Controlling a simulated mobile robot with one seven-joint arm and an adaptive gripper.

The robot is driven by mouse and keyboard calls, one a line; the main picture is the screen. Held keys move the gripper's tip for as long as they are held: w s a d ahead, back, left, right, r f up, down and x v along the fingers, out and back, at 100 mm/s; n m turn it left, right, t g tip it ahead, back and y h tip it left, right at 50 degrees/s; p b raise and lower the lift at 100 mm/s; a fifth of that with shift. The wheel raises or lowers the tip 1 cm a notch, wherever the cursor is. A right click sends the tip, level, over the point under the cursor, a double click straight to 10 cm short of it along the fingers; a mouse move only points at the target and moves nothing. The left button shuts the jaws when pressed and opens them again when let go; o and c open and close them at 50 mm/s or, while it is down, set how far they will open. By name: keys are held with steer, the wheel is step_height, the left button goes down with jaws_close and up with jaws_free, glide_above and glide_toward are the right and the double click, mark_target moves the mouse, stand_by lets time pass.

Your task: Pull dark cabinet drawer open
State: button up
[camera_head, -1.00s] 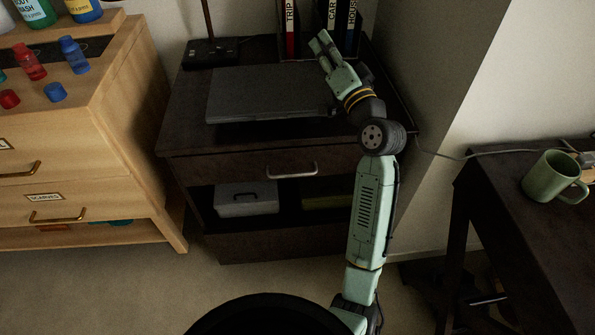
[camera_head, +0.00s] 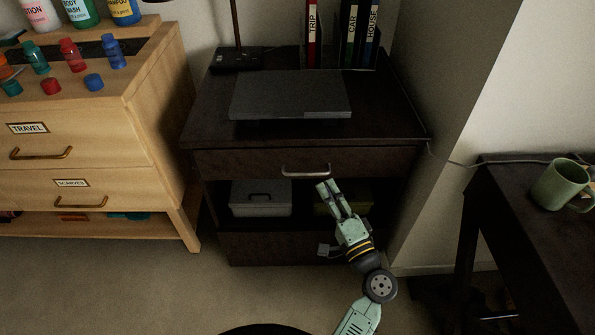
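The dark cabinet (camera_head: 200,128) stands against the wall in the middle of the head view. Its top drawer (camera_head: 235,162) looks closed, with its front flush under the cabinet top. The drawer has a silvery bar handle (camera_head: 306,173) at its centre. My gripper (camera_head: 327,184) is in front of the cabinet, its pale green fingers pointing up toward the handle. The fingertips show just below and right of the handle; whether they touch it is unclear. The fingers lie close together in this view, and their opening is hard to judge. Nothing is seen held.
A grey laptop-like slab (camera_head: 290,95) lies on the cabinet top, with binders (camera_head: 350,35) behind. A light box (camera_head: 261,200) sits in the open shelf. A wooden dresser (camera_head: 90,150) stands left; a dark desk (camera_head: 530,225) with a green mug (camera_head: 562,184) stands right.

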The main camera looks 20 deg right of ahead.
mark_target(309, 173)
steer(key=shift+m, duration=0.3)
steer(key=w+p, duration=0.1)
steer(key=w, duration=0.1)
steer(key=w+a+p, duration=0.1)
steer(key=w, duration=0.1)
steer(key=w+a, duration=0.1)
steer(key=w, duration=0.1)
steer(key=shift+w+f+p, duration=0.25)
steer(key=shift+f+p, duration=0.1)
steer(key=shift+p, duration=0.05)
steer(key=shift+x, duration=0.85)
steer(key=shift+f, duration=0.15)
jaws_close()
